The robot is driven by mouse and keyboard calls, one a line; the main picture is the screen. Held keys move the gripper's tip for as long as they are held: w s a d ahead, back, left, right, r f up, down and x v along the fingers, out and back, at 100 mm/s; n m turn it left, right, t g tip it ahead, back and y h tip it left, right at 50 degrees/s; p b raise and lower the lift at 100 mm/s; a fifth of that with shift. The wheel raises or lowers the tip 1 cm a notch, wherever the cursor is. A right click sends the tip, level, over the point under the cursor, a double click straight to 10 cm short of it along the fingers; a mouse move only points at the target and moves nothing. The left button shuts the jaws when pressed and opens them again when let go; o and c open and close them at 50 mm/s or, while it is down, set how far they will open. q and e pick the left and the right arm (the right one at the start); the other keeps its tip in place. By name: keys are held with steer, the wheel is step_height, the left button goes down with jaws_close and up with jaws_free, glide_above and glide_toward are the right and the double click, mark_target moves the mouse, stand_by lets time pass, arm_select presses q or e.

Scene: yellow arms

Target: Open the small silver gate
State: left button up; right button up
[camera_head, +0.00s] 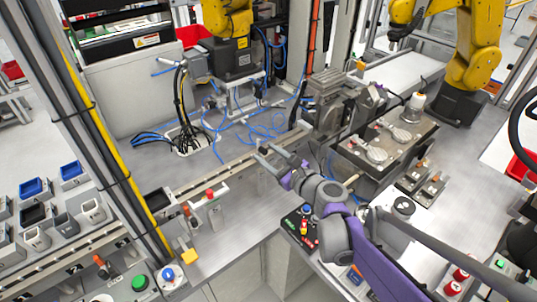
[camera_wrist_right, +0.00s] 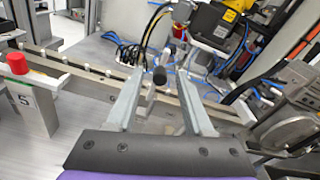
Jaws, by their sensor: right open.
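My right gripper (camera_head: 265,152) reaches from the lower right over the conveyor rail (camera_head: 225,170). Its two grey fingers are spread wide in the right wrist view (camera_wrist_right: 157,74). Between them shows a dark round knob (camera_wrist_right: 160,75) on a small silver post (camera_wrist_right: 150,99) by the rail. This may be the small silver gate, but I cannot tell for certain. The fingers appear on either side of the knob; no contact shows. In the head view the gripper partly hides this spot. My left gripper is not in view.
A red button (camera_wrist_right: 16,63) stands on a bracket left of the fingers. Blue hoses (camera_head: 265,125) and a yellow robot arm (camera_head: 228,20) are behind the rail. A metal fixture table (camera_head: 350,165) stands right of the gripper. Blue and grey bins (camera_head: 72,172) are at left.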

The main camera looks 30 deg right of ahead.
steer(key=s+r+p, duration=0.1)
steer(key=s+p, duration=0.1)
steer(key=s, duration=0.8)
steer(key=shift+s+d, duration=0.35)
steer(key=shift+d, duration=0.1)
steer(key=s+a+f+n+g+y, duration=0.25)
steer(key=a+f+n+g, duration=0.55)
steer(key=a+n, duration=0.55)
steer(key=s+a+f+n+g+h, duration=0.1)
steer(key=s+f+n+h, duration=0.1)
steer(key=n, duration=0.7)
steer(key=s+a+f+n+g+h, duration=0.1)
steer(key=s+f+n+g+h, duration=0.1)
steer(key=n, duration=0.7)
steer(key=s+f, duration=0.1)
steer(key=s, duration=0.1)
steer(key=shift+s+a, duration=0.3)
steer(key=shift+a, duration=0.05)
